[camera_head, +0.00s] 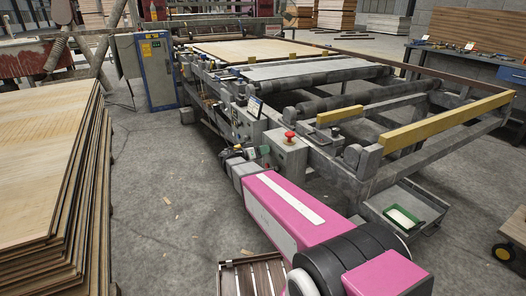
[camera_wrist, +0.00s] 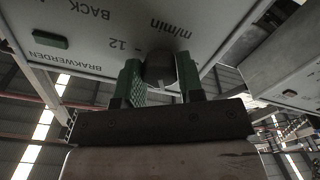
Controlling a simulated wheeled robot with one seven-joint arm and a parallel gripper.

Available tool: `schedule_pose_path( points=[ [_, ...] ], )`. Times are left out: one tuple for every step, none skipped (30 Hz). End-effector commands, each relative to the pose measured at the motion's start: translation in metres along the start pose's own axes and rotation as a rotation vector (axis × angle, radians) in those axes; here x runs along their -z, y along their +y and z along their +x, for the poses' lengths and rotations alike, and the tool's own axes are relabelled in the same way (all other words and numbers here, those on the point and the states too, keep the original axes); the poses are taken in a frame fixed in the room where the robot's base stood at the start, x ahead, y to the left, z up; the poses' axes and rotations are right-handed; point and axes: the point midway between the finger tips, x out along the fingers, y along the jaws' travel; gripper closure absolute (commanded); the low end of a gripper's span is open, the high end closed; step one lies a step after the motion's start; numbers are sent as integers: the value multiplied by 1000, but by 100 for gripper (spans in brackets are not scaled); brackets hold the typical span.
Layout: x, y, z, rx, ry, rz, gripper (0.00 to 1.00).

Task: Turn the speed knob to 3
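The speed knob (camera_wrist: 160,66) is a dark, round knob on a light grey panel (camera_wrist: 95,45) in the wrist view. The panel bears the printing "m/min" and a "12" beside the knob; the rest of the scale and the knob's pointer are hidden or too unclear to read. My gripper (camera_wrist: 158,74) has its two green fingers on either side of the knob, with no clear gap between them and it. In the head view my pink arm reaches to the machine's front control boxes, and the knob cannot be made out there.
A red mushroom button (camera_head: 290,135) stands on a grey box (camera_head: 287,155) just right of my gripper. Veneer stacks (camera_head: 40,170) stand at the left. A green tray (camera_head: 402,218) lies at the lower right.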

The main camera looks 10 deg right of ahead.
Motion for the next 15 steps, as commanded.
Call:
schedule_pose_path(
  points=[
    [0,0,0,1,0,0,89],
    [0,0,0,1,0,0,89],
    [0,0,0,1,0,0,89],
    [0,0,0,1,0,0,89],
    [0,0,0,1,0,-1,89],
    [0,0,0,1,0,-3,88],
    [0,0,0,1,0,-5,88],
    [0,0,0,1,0,-8,88],
    [0,0,0,1,0,-14,88],
    [0,0,0,1,-1,-21,88],
    [0,0,0,1,-1,-29,88],
    [0,0,0,1,-1,-43,88],
    [0,0,0,1,-1,-54,88],
    [0,0,0,1,-1,-68,88],
    [0,0,0,1,-1,-88,88]
  ],
)
